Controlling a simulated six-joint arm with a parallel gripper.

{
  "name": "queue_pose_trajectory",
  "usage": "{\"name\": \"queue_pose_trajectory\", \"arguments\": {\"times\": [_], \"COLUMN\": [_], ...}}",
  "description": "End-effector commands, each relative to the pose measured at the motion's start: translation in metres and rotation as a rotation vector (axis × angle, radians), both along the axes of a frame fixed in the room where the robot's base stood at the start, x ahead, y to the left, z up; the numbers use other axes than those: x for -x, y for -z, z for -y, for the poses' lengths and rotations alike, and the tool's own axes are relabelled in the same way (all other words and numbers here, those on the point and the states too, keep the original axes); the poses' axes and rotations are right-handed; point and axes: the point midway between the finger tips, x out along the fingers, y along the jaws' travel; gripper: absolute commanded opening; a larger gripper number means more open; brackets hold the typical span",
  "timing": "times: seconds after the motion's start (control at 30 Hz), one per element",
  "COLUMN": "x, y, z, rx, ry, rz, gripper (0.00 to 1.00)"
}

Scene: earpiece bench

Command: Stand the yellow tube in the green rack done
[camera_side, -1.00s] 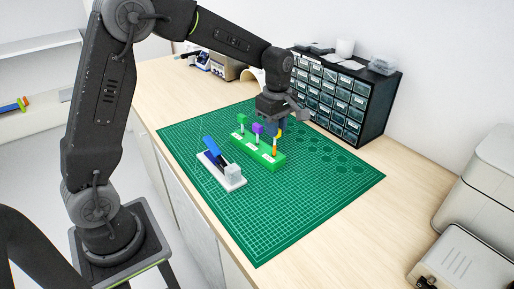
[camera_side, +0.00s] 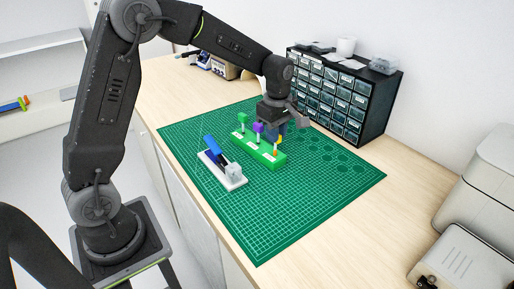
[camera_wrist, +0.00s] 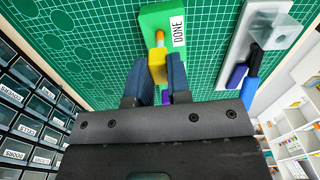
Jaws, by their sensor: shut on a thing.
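The yellow tube (camera_wrist: 158,68), with an orange lower part (camera_wrist: 160,40), is between my gripper's blue fingers (camera_wrist: 159,74) in the wrist view. My gripper (camera_side: 276,136) is shut on it over the right end of the green rack (camera_side: 249,148). The tube's orange part (camera_side: 276,149) points down at that end of the rack, roughly upright; how deep it sits I cannot tell. The rack also shows in the wrist view (camera_wrist: 155,18), with a DONE label (camera_wrist: 178,30) beside the tube. A green-topped piece (camera_side: 242,118) and a purple-topped piece (camera_side: 258,127) stand in the rack.
A white stand (camera_side: 234,178) with a blue part (camera_side: 211,143) and a clear block lies left of the rack on the green cutting mat (camera_side: 290,215). A black drawer cabinet (camera_side: 345,95) stands behind my gripper. The mat's front and right are clear.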

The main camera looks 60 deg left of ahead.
Motion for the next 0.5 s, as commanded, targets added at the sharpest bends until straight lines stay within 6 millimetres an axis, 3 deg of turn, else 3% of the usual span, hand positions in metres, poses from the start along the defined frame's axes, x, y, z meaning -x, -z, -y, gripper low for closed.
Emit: {"name": "queue_pose_trajectory", "arguments": {"times": [0.33,0.37,0.5], "x": [0.0001,0.0001,0.0002], "y": [0.0026,0.0027,0.0026], "z": [0.0000,0.0000,0.0000], "rx": [0.000,0.000,0.000], "ry": [0.000,0.000,0.000], "rz": [-0.001,-0.001,-0.001], "gripper": [0.00,0.20,0.33]}}
